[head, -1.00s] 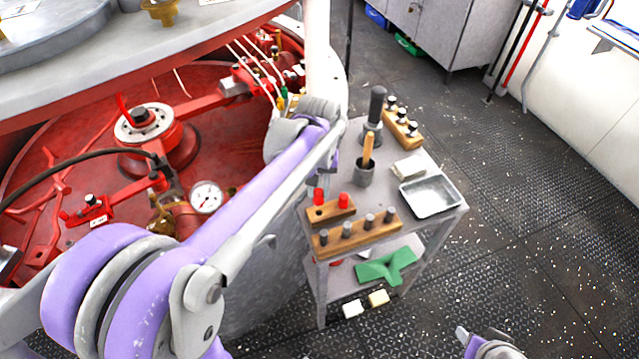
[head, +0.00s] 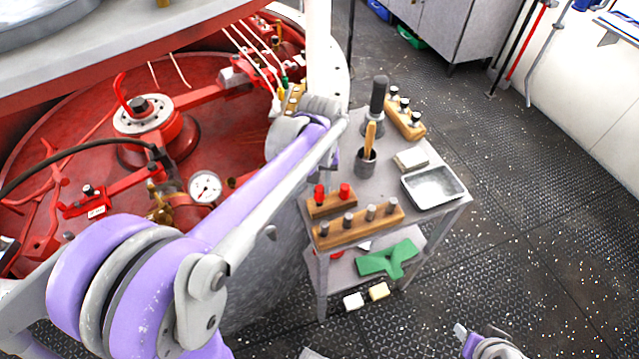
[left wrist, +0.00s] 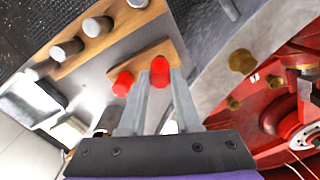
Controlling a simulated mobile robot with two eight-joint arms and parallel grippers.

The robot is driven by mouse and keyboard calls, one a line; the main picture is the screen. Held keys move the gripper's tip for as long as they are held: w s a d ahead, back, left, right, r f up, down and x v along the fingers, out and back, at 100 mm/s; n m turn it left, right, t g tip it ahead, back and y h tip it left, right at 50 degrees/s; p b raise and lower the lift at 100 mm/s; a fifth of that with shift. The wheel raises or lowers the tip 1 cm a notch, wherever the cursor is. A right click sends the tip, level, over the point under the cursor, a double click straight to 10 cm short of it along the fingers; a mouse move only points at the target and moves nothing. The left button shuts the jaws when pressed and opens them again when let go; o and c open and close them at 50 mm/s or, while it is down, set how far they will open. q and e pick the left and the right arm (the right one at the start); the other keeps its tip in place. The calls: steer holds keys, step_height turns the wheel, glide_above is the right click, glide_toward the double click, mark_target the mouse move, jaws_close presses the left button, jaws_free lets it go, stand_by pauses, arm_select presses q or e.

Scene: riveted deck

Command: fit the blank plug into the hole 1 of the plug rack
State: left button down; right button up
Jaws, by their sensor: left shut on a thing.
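The blank plug (left wrist: 160,72) has a red head and sits between the fingertips of my left gripper (left wrist: 160,84), which is shut on it. The plug rack (head: 331,206) is a small wooden block on the cart top. In the head view the held plug (head: 319,192) is over the rack's left end. A second red plug (head: 344,191) stands beside it, and it also shows in the left wrist view (left wrist: 123,84). I cannot tell whether the held plug's lower end is inside the hole. My right gripper (head: 475,340) is partly in view at the bottom edge; its jaws are unclear.
A longer wooden rack (head: 358,228) with several grey plugs stands in front. Red machinery (head: 80,160) is to the left.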

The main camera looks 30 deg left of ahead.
arm_select(q)
steer(key=shift+f+b, duration=0.8)
steer(key=shift+f, duration=0.55)
stand_by(0.9)
steer(key=c, duration=0.5)
jaws_free()
steer(key=shift+r, duration=0.1)
step_height(320, 180, up, 11)
steer(key=shift+f+p, duration=0.15)
steer(key=shift+p, duration=0.25)
steer(key=s+d+f+m+t, duration=0.1)
steer(key=s+d+f, duration=0.1)
steer(key=s, duration=0.3)
steer(key=s+d+f+m+t+p, duration=0.1)
steer(key=s+d+f+m+t, duration=0.1)
steer(key=s+f, duration=0.2)
steer(key=s+d+f+m+t, duration=0.2)
steer(key=s+f, duration=0.1)
steer(key=s, duration=0.3)
steer(key=shift+s+d+f, duration=0.2)
steer(key=shift+d+f, duration=0.15)
steer(key=shift+d, duration=0.05)
